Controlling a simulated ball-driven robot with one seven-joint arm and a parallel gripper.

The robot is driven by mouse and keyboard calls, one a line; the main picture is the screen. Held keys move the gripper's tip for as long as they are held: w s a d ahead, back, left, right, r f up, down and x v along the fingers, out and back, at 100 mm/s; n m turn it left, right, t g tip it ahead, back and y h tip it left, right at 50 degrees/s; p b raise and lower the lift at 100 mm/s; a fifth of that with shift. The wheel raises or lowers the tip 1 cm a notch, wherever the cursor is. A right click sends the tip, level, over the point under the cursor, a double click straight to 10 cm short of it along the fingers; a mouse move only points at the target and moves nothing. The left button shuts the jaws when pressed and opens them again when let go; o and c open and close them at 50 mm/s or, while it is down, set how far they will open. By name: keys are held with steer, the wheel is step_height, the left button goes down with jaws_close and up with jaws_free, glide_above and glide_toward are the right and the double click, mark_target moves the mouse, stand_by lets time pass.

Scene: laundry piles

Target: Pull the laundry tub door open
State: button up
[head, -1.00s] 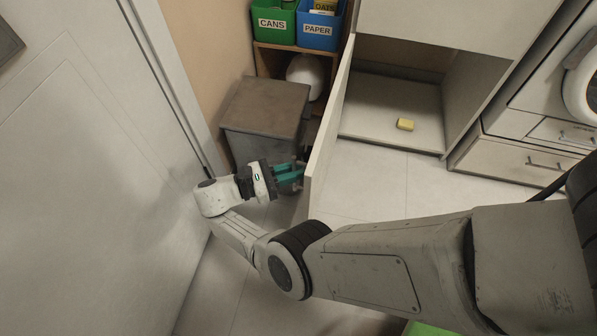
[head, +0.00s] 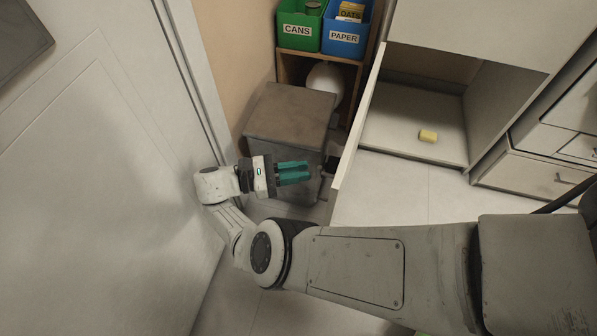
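The laundry tub door (head: 353,140) is a pale panel seen nearly edge-on. It stands swung wide open from the left side of the white tub cabinet (head: 468,35), whose interior is exposed. My gripper (head: 309,173) has teal fingers and points right, toward the door's outer face. A small gap shows between the fingertips and the door. The fingers appear empty and lie close together; their opening is unclear from this angle. The door's handle cannot be made out.
A grey-brown bin (head: 290,115) stands behind my gripper. Behind it, a wooden shelf holds green CANS (head: 302,28) and blue PAPER (head: 346,35) boxes. A large grey door (head: 90,190) is close on the left. Drawers (head: 530,178) stand right; pale floor (head: 390,195) is clear.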

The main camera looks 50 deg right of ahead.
steer(key=shift+o, duration=0.6)
steer(key=shift+s, duration=0.15)
steer(key=s+r+p, duration=0.4)
steer(key=p, duration=0.1)
steer(key=s+a+r+p, duration=0.1)
steer(key=s+r+p, duration=0.3)
steer(key=p, duration=0.1)
steer(key=s+a+r+p, duration=0.1)
steer(key=s+r+p, duration=0.3)
steer(key=p, duration=0.1)
steer(key=shift+a+r, duration=0.2)
steer(key=shift+r, duration=0.1)
steer(key=shift+s+a+r+p, duration=0.15)
steer(key=shift+s+p, duration=0.35)
steer(key=shift+s, duration=0.35)
